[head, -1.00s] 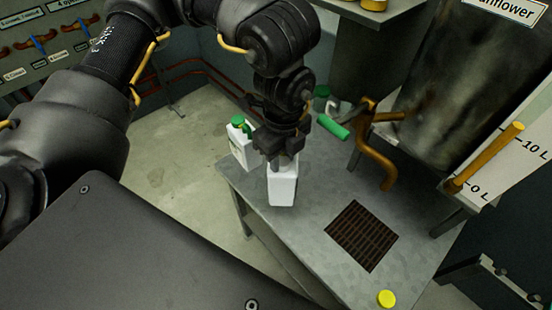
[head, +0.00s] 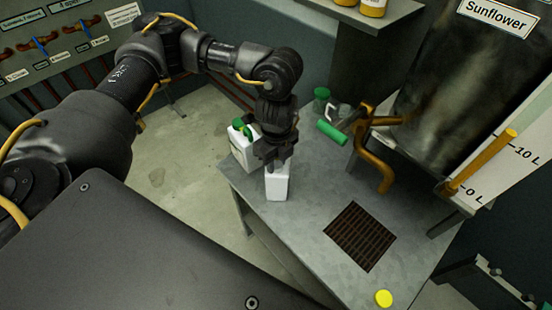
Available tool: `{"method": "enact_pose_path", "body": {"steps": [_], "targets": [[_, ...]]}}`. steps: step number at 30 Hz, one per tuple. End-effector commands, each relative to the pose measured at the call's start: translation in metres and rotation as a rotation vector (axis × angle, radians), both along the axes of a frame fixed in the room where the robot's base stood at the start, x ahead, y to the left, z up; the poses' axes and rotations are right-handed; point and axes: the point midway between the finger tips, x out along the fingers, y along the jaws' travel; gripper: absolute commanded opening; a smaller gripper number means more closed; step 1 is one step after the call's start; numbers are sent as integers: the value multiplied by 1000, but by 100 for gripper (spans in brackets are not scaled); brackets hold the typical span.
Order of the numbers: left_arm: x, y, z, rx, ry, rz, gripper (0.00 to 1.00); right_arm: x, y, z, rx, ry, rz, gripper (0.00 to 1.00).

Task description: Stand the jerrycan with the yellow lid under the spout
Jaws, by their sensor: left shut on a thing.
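A white jerrycan (head: 277,187) is at the left edge of the metal table (head: 310,215). My left gripper (head: 276,164) comes down on it from above and is shut on it. The gripper hides its top, so I cannot see a lid on it. It looks upright; I cannot tell if its base touches the table. A round yellow lid (head: 383,298) is at the table's near right corner. The orange-brown spout (head: 381,172) curves down to the right of the can, above the table near a dark grate (head: 360,237). My right gripper is not in view.
A white jerrycan with a green lid (head: 243,146) is just behind and left of my gripper. A green cylinder (head: 331,132) and a green-lidded jar (head: 321,98) are behind the spout's left side. The tabletop between held can and grate is clear.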

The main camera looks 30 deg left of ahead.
Motion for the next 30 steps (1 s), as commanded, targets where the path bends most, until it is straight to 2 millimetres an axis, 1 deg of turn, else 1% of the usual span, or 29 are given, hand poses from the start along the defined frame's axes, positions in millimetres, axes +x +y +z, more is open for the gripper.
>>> {"method": "enact_pose_path", "body": {"steps": [6, 10, 11, 15, 24, 28, 30], "targets": [[0, 0, 0, -1, -2, 0, 0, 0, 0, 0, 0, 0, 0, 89], [0, 0, -4, -1, -1, 0, 0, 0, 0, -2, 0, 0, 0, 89], [0, -1, -3, -1, -1, 0, 31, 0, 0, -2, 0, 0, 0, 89], [0, 0, -3, 0, -1, 0, 49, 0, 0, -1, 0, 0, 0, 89], [0, 0, -1, -1, -2, 0, 50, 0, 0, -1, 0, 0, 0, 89], [2, -1, 9, -1, -5, -2, 50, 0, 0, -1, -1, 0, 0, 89], [2, 0, 21, -1, -7, -2, 50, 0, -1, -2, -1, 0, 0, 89]]}}
